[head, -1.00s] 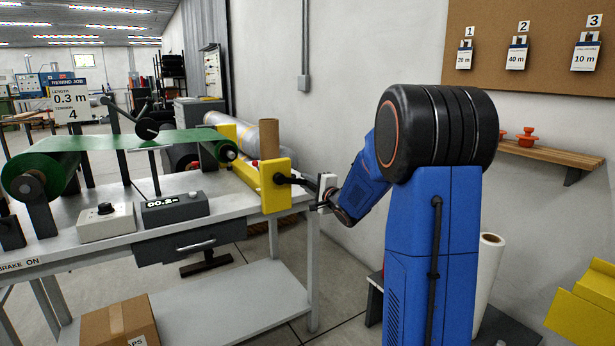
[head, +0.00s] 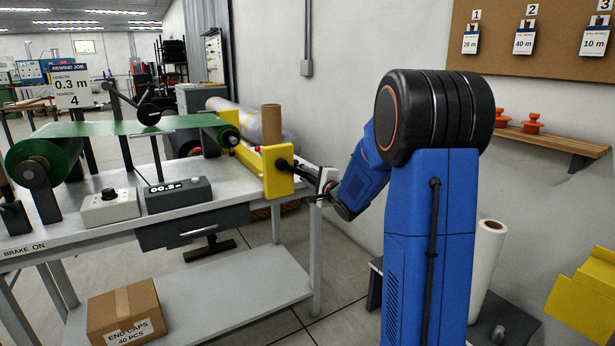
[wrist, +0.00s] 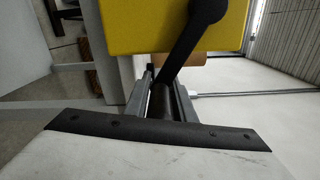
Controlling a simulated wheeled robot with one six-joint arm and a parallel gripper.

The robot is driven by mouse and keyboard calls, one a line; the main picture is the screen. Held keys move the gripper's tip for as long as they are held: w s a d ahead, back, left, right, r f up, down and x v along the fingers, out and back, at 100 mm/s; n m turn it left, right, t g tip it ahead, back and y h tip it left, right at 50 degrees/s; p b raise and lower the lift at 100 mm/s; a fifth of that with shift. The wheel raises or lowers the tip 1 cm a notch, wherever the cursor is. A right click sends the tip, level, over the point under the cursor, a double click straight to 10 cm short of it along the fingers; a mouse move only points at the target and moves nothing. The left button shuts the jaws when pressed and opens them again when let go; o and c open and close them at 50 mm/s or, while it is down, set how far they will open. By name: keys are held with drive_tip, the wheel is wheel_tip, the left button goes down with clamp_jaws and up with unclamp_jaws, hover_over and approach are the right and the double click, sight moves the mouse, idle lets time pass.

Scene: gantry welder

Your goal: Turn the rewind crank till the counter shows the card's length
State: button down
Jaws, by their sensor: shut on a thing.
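The rewind job card (head: 72,86) at the left reads length 0.3 m and tension 4. The counter (head: 178,192) on the bench appears to read 00.3 m, in small digits. The black rewind crank (head: 301,170) sticks out from the yellow end block (head: 277,183). My gripper (head: 322,197) is shut on the crank's handle. In the wrist view, the crank arm (wrist: 193,38) slants down from the yellow block (wrist: 140,25) to the handle between my fingers (wrist: 160,100). Green web (head: 130,128) runs from the left roll (head: 32,174) toward the rewind side.
A knob box (head: 108,208) stands beside the counter. The bench edge carries a "BRAKE ON" label (head: 25,249). A carton (head: 125,312) sits on the lower shelf (head: 230,287). A board with several numbered tags (head: 545,50) hangs on the right wall.

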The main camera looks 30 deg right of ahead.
drive_tip(key=c, duration=1.6)
unclamp_jaws()
drive_tip(key=shift+a, duration=0.2)
drive_tip(key=shift+s, duration=0.1)
drive_tip(key=s, duration=1.7)
drive_tip(key=shift+s+d, duration=0.15)
drive_tip(key=shift+d, duration=0.15)
